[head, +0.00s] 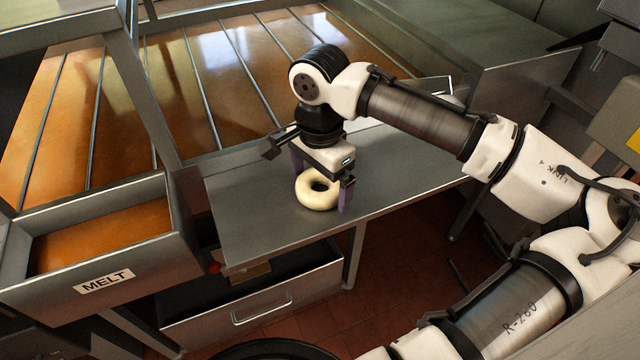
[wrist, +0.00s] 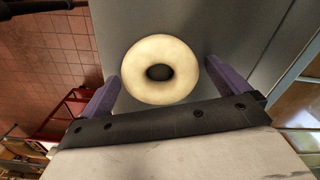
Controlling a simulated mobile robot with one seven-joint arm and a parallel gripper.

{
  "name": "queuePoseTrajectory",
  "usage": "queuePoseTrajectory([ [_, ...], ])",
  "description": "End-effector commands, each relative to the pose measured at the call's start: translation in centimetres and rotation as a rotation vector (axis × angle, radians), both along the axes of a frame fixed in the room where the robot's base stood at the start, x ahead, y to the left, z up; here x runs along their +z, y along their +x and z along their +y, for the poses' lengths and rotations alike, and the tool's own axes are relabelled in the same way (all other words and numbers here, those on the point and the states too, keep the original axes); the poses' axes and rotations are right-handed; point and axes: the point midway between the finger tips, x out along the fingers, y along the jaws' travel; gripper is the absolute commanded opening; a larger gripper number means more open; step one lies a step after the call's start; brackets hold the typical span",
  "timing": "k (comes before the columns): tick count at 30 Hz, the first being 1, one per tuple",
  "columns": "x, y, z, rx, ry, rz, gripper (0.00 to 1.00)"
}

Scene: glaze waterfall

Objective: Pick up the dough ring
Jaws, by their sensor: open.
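The dough ring (head: 318,192) is pale cream with a dark hole. In the head view it shows at the front of the grey metal shelf (head: 270,230), directly below my gripper (head: 320,190). In the wrist view the dough ring (wrist: 159,71) appears between the two purple fingers of my gripper (wrist: 160,90), with a gap on each side. The fingers are apart and hold nothing. I cannot tell whether the ring rests on the shelf or how far the fingertips are from the surface.
A tray labelled MELT (head: 105,282) with orange glaze stands at the left. Behind the shelf is a wide orange glaze surface (head: 240,70) with metal bars. An open drawer (head: 255,312) lies below the shelf. The shelf is clear to the right of my gripper.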

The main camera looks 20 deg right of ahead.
Motion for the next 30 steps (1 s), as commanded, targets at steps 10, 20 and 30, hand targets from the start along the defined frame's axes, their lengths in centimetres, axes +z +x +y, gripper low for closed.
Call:
queuePoseTrajectory([
  [10,0.0,0.0,0.0,0.0,0.0,0.0,0.66],
  [20,0.2,0.0,0.0,0.0,-0.001,0.0,0.59],
  [30,4.6,0.1,0.0,-0.001,-0.002,-0.004,0.59],
])
